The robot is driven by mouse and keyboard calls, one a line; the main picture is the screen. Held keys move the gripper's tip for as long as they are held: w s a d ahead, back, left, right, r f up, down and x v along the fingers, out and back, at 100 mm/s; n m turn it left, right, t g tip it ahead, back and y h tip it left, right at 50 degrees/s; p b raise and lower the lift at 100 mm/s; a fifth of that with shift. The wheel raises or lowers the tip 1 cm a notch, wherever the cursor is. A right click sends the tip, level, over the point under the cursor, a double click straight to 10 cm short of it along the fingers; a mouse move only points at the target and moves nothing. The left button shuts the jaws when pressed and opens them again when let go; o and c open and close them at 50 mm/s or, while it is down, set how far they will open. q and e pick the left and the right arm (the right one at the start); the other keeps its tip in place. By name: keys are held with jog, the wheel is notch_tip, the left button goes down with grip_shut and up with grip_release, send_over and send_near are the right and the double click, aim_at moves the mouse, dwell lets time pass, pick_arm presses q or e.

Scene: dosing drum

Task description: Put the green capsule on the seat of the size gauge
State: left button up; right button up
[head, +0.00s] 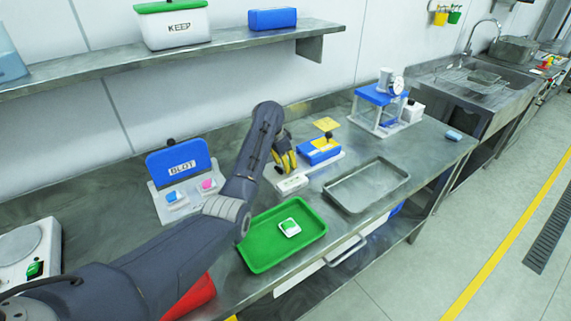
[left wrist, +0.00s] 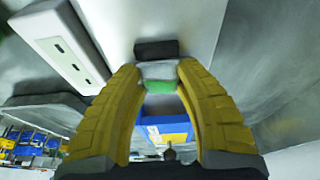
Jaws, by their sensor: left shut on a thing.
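My left gripper (head: 284,160) has yellow fingers and is low over the bench, just left of a blue block with a yellow plate (head: 318,151). In the left wrist view the fingers (left wrist: 160,72) are shut on a small green and whitish piece, which looks like the green capsule (left wrist: 160,87). In the head view the fingers hide it. A dark pad (left wrist: 156,49) shows just beyond the fingertips; contact cannot be told. A white slotted block (head: 291,183) stands close by, also at left in the wrist view (left wrist: 62,42). I cannot tell which part is the gauge seat. My right gripper is not visible.
A green tray (head: 256,262) holds a white square piece with a green top (head: 289,227). An empty metal tray (head: 352,207) lies to the right. A blue stand with a dial (head: 382,96) is behind it. A blue BLOT board (head: 180,160) stands left of my arm.

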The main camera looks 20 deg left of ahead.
pick_arm(q)
jog(key=shift+f, duration=0.15)
jog(key=o, duration=0.9)
jog(key=v, duration=1.2)
jog(key=shift+r, duration=0.2)
